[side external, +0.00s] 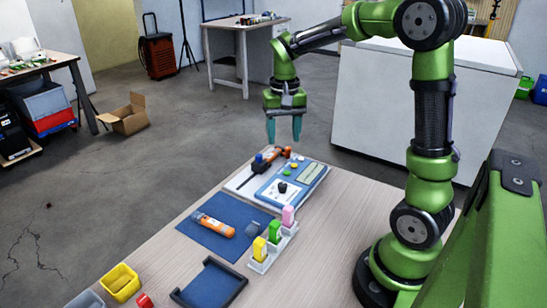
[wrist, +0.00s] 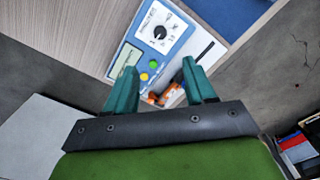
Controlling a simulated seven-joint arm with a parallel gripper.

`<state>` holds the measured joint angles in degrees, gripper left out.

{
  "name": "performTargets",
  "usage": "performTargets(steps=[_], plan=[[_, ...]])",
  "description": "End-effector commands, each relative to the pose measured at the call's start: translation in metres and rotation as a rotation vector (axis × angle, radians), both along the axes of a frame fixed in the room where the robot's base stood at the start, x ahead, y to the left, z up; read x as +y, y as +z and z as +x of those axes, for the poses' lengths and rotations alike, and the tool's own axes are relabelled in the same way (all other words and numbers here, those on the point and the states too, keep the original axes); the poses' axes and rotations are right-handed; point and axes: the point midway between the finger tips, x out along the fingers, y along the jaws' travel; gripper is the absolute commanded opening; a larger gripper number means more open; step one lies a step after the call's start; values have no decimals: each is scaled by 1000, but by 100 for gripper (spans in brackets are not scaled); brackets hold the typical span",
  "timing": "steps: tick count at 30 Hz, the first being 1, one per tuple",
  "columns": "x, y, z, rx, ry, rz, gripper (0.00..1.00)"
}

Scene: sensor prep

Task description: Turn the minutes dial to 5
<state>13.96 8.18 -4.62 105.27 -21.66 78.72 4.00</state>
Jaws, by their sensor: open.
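The minutes dial is a black knob (wrist: 160,32) on a white scale plate, set in a blue panel (wrist: 186,38) in the wrist view. The dial (side external: 282,187) also shows small in the side external view, near the front of the panel (side external: 318,171). Its exact pointer setting is too small to read. My gripper (side external: 284,141) hangs above the far end of the panel, pointing down, with its teal fingers apart and nothing between them. In the wrist view my gripper (wrist: 162,76) is beside the panel's button end, apart from the dial.
A blue mat (side external: 212,238) holds an orange tube (side external: 213,224). A white rack with yellow, green and pink blocks (side external: 263,265) stands in front. Yellow and blue trays sit at the near edge.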

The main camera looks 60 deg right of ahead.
Motion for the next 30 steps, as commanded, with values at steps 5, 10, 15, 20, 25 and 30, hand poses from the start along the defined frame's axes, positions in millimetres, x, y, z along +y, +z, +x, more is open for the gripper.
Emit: performTargets(steps=[5,10,15,20,25,30], plan=[[1,-40,-1,6,1,4,55],[0,-78,-1,5,1,2,55],[1,-112,-1,4,0,2,55],[1,-134,-1,1,1,1,55],[0,-144,0,-1,1,1,55],[0,-145,0,-2,1,1,55]])
